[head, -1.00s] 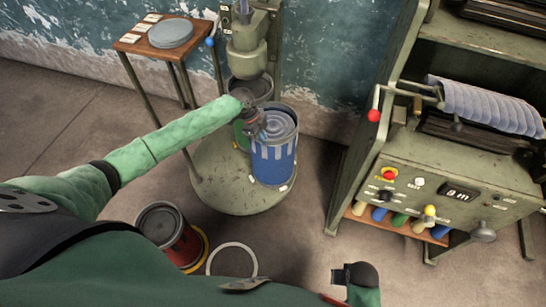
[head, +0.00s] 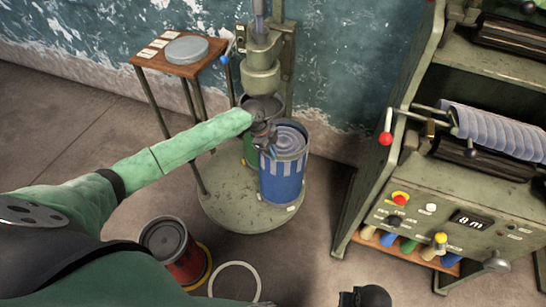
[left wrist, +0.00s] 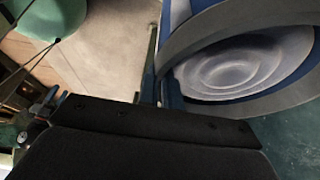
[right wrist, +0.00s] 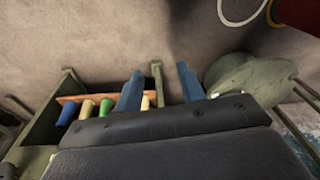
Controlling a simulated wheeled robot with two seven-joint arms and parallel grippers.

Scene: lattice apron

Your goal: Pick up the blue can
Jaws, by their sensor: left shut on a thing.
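The blue can (head: 283,183) stands upright, open-topped, with pale drip marks below its rim and swirled grey-blue liquid inside. It is on the round grey-green base plate (head: 228,210) of the mixer stand. My left gripper (head: 268,143) is at the can's left rim, shut on it. In the left wrist view the left fingers (left wrist: 161,82) meet the rim of the blue can (left wrist: 240,72); the exact contact is partly hidden. My right gripper (right wrist: 160,88) is open and empty; in the head view only a dark part of it shows at the bottom edge.
A green can (head: 250,150) stands behind the blue can, under the mixer head (head: 262,75). A red can (head: 170,245) and a white ring (head: 235,281) are on the floor. A roller machine (head: 450,215) stands at the right. A small table (head: 150,58) holds a grey lid.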

